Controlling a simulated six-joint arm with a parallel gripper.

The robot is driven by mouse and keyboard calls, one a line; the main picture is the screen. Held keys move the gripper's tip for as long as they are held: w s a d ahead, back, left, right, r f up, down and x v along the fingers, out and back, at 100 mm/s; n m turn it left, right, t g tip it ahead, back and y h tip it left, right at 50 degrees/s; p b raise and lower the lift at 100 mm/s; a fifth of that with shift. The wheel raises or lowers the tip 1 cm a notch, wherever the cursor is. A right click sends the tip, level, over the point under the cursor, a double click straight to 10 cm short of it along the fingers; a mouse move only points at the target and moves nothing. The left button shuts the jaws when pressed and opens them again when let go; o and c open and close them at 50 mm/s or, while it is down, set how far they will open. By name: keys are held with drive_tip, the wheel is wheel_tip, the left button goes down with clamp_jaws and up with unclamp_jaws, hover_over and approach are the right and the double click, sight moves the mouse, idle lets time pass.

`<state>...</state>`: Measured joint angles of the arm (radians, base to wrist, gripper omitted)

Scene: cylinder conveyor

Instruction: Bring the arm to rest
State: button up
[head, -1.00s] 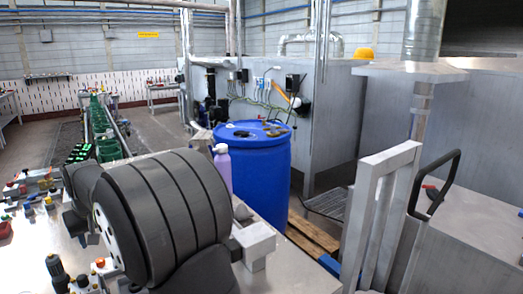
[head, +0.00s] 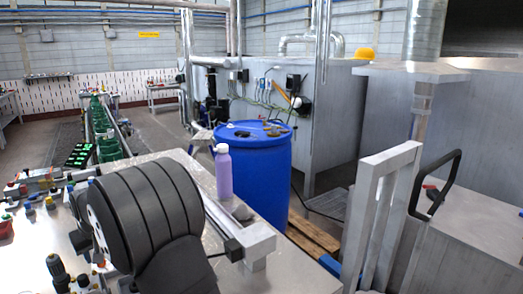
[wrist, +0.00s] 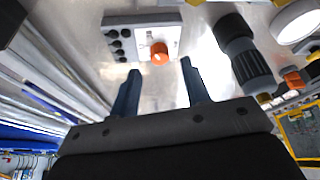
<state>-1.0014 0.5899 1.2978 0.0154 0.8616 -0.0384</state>
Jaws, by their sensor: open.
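My gripper (wrist: 160,85) shows in the wrist view with its two dark blue fingers apart and nothing between them. Beyond the fingertips is a pale metal block with an orange-red knob (wrist: 160,53) and several small black knobs. In the head view, my thick dark grey arm fills the lower left over the metal table (head: 290,272). My fingers are hidden there.
A lilac bottle (head: 223,172) stands upright on the table behind my arm. A blue drum (head: 262,165) stands beyond the table edge. Green bottles (head: 103,125) line the conveyor at the back left. A black ribbed fitting (wrist: 243,50) lies right of my fingers.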

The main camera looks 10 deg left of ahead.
drive_tip(key=x, duration=0.3)
drive_tip(key=shift+a+f, duration=0.1)
drive_tip(key=shift+f, duration=0.25)
drive_tip(key=shift+r+n, duration=0.15)
drive_tip(key=shift+n, duration=0.35)
drive_tip(key=shift+w+n+g+y, duration=0.15)
drive_tip(key=shift+n+g, duration=0.3)
drive_tip(key=shift+n, duration=0.5)
drive_tip(key=shift+w+n+g+y, duration=0.15)
drive_tip(key=shift+n+g, duration=0.3)
drive_tip(key=shift+n, duration=0.5)
drive_tip(key=shift+n+g, duration=0.55)
drive_tip(key=shift+n, duration=0.85)
drive_tip(key=shift+n+g, duration=0.55)
drive_tip(key=shift+n, duration=0.85)
